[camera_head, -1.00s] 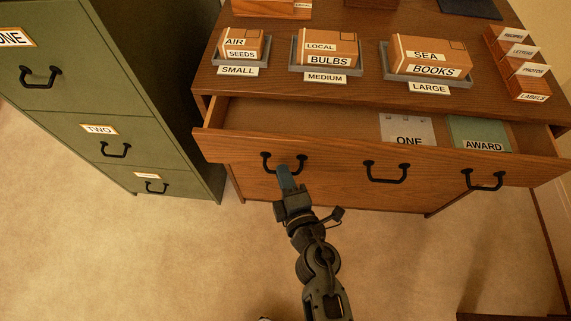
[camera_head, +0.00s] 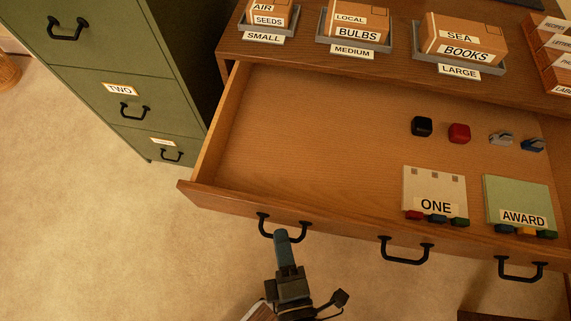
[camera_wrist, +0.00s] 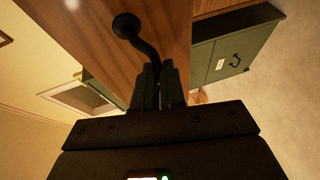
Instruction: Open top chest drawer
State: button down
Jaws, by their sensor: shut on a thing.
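The wooden chest's top drawer (camera_head: 300,140) is pulled far out, and its interior shows in the head view. Its front (camera_head: 330,220) carries several black handles. My gripper (camera_head: 281,238) is at the left handle (camera_head: 268,234), shut on its bar. In the wrist view, the fingers (camera_wrist: 158,85) close around the curved black handle (camera_wrist: 140,40) against the wooden drawer front. Inside the drawer lie a card marked ONE (camera_head: 434,190), a green card marked AWARD (camera_head: 520,200), and small black, red and grey-blue items. The lower part of the chest is hidden by the drawer.
A green filing cabinet (camera_head: 110,70) stands at the left, its drawers shut. On the chest top are boxes in trays labelled SMALL (camera_head: 263,37), MEDIUM (camera_head: 352,51) and LARGE (camera_head: 459,71), and a card rack at the right.

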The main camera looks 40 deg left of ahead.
jog(key=shift+s+d, duration=0.2)
jog(key=shift+s, duration=0.05)
jog(key=c, duration=1.2)
grip_release()
jog(key=v, duration=0.7)
jog(key=shift+s+d+b, duration=0.2)
jog(key=shift+d+b, duration=0.1)
jog(key=shift+b, duration=0.05)
